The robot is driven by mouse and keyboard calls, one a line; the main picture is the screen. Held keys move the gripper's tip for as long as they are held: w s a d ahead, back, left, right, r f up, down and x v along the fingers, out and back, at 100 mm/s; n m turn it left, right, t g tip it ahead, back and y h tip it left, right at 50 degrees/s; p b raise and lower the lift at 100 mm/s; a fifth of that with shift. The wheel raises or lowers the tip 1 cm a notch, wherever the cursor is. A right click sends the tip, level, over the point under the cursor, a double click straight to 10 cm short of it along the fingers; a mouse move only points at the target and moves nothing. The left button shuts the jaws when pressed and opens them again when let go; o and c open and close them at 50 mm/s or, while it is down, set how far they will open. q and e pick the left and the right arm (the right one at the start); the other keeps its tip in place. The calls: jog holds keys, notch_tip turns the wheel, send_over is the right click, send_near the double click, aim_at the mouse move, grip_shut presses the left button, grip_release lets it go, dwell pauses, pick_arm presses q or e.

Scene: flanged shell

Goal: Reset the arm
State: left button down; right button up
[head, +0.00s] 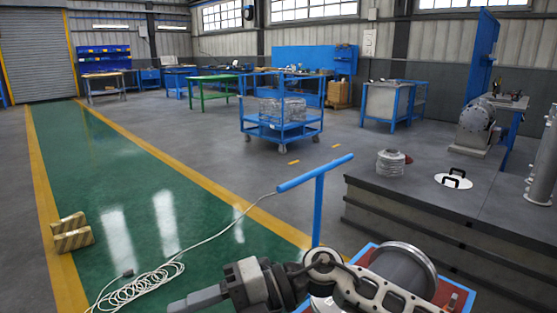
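A grey arm of mine comes in along the bottom edge from the left. The shell lies in a blue-edged cart (465,292) with a reddish top, cut by the bottom edge. My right gripper is not in view.
A blue T-shaped handle (317,185) rises beside the cart. A dark platform (400,200) at right carries a coil-like part (390,163) and a motor-like machine (476,125). The green lane is mostly clear.

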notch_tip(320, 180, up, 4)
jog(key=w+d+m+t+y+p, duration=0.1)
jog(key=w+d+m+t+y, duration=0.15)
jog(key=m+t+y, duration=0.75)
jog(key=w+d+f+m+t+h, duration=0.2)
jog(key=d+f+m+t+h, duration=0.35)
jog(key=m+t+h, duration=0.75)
pick_arm(q)
jog(key=shift+s+a+r+p, duration=0.15)
jog(key=shift+r+p, duration=0.5)
jog(key=shift+p, duration=0.4)
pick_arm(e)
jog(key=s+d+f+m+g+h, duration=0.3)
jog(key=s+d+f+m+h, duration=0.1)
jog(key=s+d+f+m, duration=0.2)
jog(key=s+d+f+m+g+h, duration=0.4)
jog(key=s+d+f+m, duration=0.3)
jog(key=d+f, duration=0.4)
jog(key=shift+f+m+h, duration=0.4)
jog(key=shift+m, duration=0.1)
